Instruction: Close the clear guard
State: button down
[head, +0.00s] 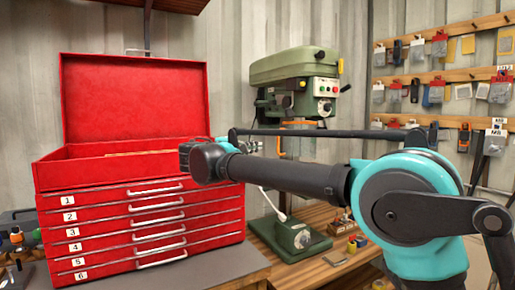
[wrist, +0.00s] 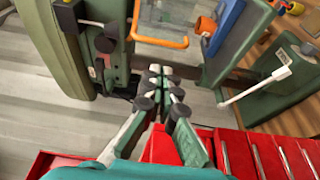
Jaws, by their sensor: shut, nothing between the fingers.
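In the head view my gripper (head: 248,145) is partly hidden by my arm.
The open red tool chest (head: 130,225) stands close on the left, its lid raised. The drill press base (head: 290,240) sits on a wooden bench. Pegboard rails (head: 445,77) with hanging packets are on the right wall.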

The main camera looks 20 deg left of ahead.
jog(key=x, duration=0.8)
jog(key=shift+s+d+f, duration=0.1)
jog(key=shift+d, duration=0.05)
